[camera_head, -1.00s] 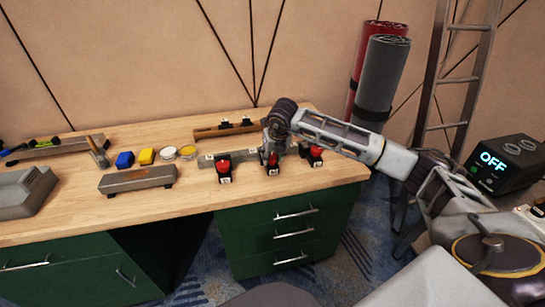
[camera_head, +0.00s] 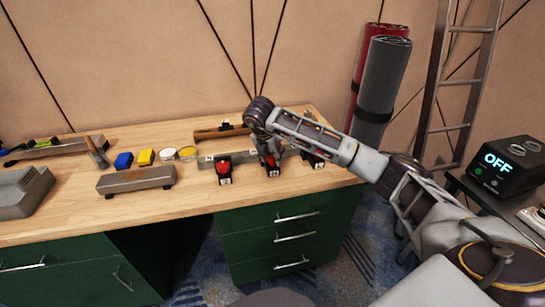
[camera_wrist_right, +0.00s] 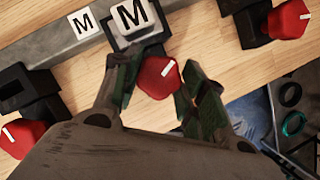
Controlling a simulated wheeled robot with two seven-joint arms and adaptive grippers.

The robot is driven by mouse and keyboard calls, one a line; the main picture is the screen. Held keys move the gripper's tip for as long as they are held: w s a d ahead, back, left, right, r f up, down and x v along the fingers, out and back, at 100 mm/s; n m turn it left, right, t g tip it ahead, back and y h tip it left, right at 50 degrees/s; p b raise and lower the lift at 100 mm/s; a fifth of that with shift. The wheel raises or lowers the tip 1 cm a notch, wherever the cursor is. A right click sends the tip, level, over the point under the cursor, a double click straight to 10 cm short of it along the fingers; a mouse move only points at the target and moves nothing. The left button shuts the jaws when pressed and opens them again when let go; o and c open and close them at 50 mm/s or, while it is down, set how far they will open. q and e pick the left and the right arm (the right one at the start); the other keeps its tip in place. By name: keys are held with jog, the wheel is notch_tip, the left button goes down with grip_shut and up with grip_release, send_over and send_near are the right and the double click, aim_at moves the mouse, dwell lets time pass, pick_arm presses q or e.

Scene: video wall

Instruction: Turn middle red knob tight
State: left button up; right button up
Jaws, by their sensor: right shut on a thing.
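Three red knobs on black clamps sit in a row along a grey metal bar near the bench's front edge. The middle red knob (camera_wrist_right: 158,77) has a white line and sits below white blocks marked M. In the head view the middle knob (camera_head: 270,161) is partly hidden by my right gripper (camera_head: 268,150). In the wrist view my right gripper (camera_wrist_right: 155,88) has its green-padded fingers on both sides of the middle knob, closed on it. The left knob (camera_head: 223,166) and right knob (camera_head: 318,161) stand free beside it. My left gripper is not in view.
The wooden bench (camera_head: 225,222) holds a grey block (camera_head: 136,179), yellow and blue pieces, round tins and a hammer on the left. Rolled mats (camera_head: 383,85) and a ladder (camera_head: 460,80) stand behind at right. A black box (camera_head: 505,165) displays OFF.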

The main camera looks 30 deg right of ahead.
jog(key=m+g, duration=0.1)
jog(key=m, duration=0.1)
jog(key=shift+a+m+h, duration=0.1)
jog(key=shift+m+h, duration=0.2)
jog(key=shift+w+m+g, duration=0.1)
jog(key=shift+m+g, duration=0.2)
jog(key=shift+m, duration=0.5)
jog(key=shift+m+p, duration=0.5)
jog(key=shift+m, duration=0.2)
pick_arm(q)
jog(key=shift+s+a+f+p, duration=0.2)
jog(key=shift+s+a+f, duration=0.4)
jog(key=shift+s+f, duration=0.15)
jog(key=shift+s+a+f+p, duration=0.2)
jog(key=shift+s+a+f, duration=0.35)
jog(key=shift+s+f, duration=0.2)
pick_arm(e)
jog(key=shift+m+g, duration=0.7)
jog(key=shift+m, duration=0.4)
jog(key=o, duration=1)
jog(key=shift+w+r, duration=0.1)
jog(key=shift+r, duration=0.05)
jog(key=shift+v, duration=5.85)
